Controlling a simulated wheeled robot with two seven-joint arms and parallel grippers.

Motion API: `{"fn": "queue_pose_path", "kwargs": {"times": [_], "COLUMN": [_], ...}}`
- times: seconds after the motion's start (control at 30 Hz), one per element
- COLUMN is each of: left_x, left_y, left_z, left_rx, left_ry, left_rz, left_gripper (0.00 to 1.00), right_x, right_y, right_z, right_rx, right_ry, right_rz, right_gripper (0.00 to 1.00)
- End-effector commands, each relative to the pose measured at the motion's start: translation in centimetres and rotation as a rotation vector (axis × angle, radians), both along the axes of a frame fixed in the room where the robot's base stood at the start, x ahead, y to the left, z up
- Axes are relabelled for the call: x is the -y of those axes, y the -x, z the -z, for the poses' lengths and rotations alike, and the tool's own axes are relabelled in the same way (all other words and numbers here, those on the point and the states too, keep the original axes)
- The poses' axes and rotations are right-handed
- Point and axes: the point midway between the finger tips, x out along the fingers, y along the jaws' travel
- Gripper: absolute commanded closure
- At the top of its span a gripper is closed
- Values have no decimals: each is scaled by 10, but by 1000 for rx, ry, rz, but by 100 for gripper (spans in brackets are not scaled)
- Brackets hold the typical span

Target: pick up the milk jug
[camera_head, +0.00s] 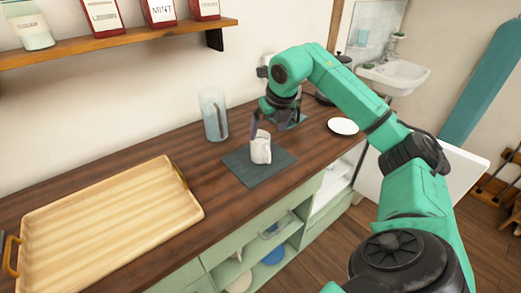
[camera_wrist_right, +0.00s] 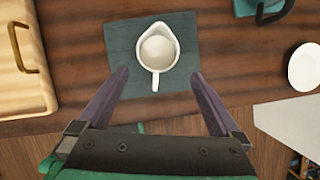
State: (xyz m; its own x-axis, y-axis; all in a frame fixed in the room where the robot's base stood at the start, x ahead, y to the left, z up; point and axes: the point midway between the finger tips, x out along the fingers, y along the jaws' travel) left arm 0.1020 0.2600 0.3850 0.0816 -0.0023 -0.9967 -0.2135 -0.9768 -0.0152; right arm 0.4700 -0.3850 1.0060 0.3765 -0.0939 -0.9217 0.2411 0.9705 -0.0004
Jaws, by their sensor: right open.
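The white milk jug (camera_head: 260,148) stands upright on a dark grey-green mat (camera_head: 246,171) on the wooden counter. The right wrist view shows the jug (camera_wrist_right: 158,49) from above, with its spout at the upper left and its handle towards my gripper. My right gripper (camera_head: 255,128) is above and beside the jug in the head view. In the wrist view my right gripper (camera_wrist_right: 160,82) is open and empty, with its two fingers spread wide on either side of the handle end. The jug is not touched as far as I can see. My left gripper is not in view.
A wooden tray (camera_head: 105,230) with handles lies at left on the counter (camera_head: 205,165). A clear glass vase (camera_head: 213,113) stands behind the mat. A white plate (camera_head: 342,126) lies to the right. A shelf (camera_head: 120,42) with tins hangs above.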

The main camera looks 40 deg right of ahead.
Motion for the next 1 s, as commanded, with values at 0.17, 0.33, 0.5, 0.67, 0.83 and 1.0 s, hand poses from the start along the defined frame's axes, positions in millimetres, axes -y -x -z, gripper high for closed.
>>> {"fn": "queue_pose_path", "kwargs": {"times": [0.17, 0.33, 0.5, 0.67, 0.83, 1.0], "left_x": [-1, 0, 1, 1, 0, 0], "left_y": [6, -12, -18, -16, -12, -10], "left_z": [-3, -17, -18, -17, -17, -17], "left_rx": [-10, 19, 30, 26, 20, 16], "left_ry": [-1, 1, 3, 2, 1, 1], "left_rz": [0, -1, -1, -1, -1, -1], "left_gripper": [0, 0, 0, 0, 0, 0], "right_x": [1, 2, 4, 4, 4, 4], "right_y": [-11, -22, -30, -30, -30, -30], "right_z": [25, 51, 72, 72, 72, 71], "right_rx": [-2, -4, 0, 1, 2, 3], "right_ry": [-2, -4, -3, -1, -2, -2], "right_rz": [-2, -2, -2, -2, -2, -2], "right_gripper": [0, 0, 0, 0, 61, 100]}}
